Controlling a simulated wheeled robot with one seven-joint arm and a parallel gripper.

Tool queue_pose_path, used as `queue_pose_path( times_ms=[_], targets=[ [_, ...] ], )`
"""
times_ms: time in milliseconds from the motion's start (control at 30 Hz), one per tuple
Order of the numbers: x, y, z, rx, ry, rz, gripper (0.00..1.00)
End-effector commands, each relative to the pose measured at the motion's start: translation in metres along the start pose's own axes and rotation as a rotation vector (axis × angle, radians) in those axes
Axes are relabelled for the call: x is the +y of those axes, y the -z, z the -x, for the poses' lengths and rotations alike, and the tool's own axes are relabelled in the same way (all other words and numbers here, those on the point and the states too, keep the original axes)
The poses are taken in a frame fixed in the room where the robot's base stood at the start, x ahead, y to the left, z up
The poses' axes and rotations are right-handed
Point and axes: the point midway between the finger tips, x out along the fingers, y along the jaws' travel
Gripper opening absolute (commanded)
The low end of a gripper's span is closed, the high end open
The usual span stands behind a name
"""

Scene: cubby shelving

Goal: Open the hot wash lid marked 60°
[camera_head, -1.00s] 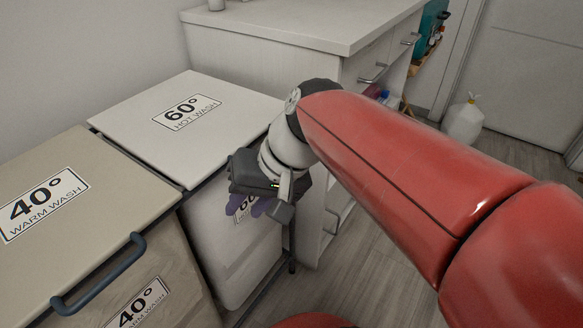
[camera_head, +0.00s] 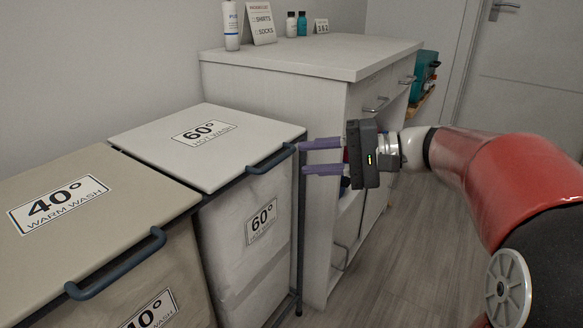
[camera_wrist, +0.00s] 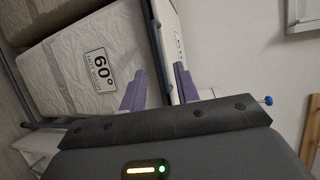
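The white hot wash lid (camera_head: 205,140) marked 60° lies shut and flat on its bin (camera_head: 247,235). Its blue-grey bar handle (camera_head: 270,160) runs along the right front edge. My gripper (camera_head: 303,158) is open and empty, its two purple fingers pointing left, one above the other. The fingertips are close to the far end of the handle, at about its height. Contact cannot be told. In the wrist view the fingers (camera_wrist: 160,70) are apart, with a dark bar running between them and the 60° bin front label (camera_wrist: 100,69) to the left.
The beige 40° warm wash lid (camera_head: 60,205) with its own handle (camera_head: 115,265) is shut at the left. A white cabinet (camera_head: 290,65) stands right behind the hot wash bin, close to my gripper. Open floor (camera_head: 400,255) lies at the right.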

Motion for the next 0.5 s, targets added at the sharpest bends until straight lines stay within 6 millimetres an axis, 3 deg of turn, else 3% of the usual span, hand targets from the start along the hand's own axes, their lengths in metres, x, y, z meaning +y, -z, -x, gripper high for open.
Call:
queue_pose_path(
  times_ms=[300, 500],
  targets=[
    [0.001, -0.002, -0.051, -0.004, -0.004, 0.000, 0.31],
    [0.001, -0.001, -0.068, -0.002, -0.004, -0.001, 0.31]
  ],
)
